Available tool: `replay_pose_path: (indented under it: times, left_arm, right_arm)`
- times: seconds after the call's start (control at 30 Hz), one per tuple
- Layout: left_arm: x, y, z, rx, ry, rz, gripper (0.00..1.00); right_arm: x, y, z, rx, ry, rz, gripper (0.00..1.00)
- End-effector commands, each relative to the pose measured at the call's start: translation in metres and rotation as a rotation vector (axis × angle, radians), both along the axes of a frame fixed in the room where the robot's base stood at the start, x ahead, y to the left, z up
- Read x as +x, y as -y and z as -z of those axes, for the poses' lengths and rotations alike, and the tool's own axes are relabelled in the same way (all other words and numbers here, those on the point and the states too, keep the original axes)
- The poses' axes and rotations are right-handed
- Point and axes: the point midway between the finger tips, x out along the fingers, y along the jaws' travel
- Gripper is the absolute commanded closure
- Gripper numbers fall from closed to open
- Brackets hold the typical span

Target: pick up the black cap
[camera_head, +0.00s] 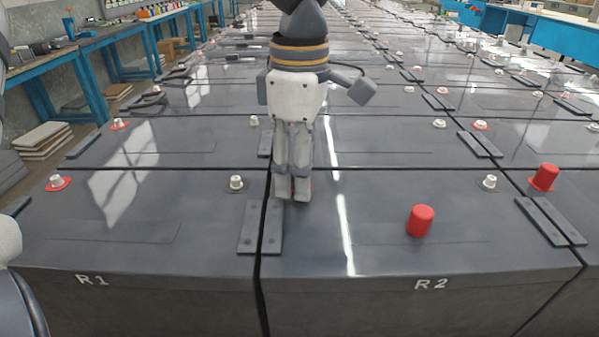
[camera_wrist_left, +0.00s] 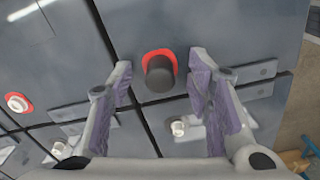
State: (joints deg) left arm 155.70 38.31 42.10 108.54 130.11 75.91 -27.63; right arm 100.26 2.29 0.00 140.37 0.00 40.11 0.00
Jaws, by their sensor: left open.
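The black cap (camera_wrist_left: 159,78) shows in the left wrist view, with a red ring around its base, on a dark battery top. My left gripper (camera_wrist_left: 160,68) is open, with one purple-padded finger on each side of the cap. Gaps show between the cap and both fingers. In the head view my left gripper (camera_head: 291,190) points down over the batteries near the middle. There it hides the black cap, and only a little red shows between its fingers. My right gripper is not in view.
A red cap (camera_head: 420,220) stands on battery R2 and another red cap (camera_head: 543,177) stands farther right. Bare pale terminals (camera_head: 236,183) stick up nearby. Flat connector plates (camera_head: 260,228) bridge the battery seams. Blue benches (camera_head: 90,50) stand at the back left.

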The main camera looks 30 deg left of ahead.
Motion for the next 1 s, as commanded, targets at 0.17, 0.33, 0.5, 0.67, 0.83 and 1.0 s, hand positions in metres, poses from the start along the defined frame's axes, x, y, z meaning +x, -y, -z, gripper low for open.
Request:
replay_pose_path:
  times: [0.17,0.33,0.5,0.67,0.83,1.0]
  left_arm:
    - [0.000,0.000,-0.001,0.000,0.000,0.000,0.75]
    - [0.000,0.000,-0.001,0.000,0.000,0.000,0.90]
    - [0.000,0.000,-0.001,0.000,0.000,0.000,0.90]
    - [0.000,0.000,-0.006,-0.001,0.000,0.000,0.90]
    - [-0.001,0.002,-0.037,-0.002,0.005,0.001,0.90]
    - [-0.033,0.028,-0.085,0.001,0.007,0.003,0.90]
  right_arm:
    - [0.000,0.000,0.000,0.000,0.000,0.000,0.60]
    - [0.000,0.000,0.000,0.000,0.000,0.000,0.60]
    - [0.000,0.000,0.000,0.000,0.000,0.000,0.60]
    - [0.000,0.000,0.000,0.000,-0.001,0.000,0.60]
    - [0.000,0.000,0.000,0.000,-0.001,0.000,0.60]
    - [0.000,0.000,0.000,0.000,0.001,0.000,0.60]
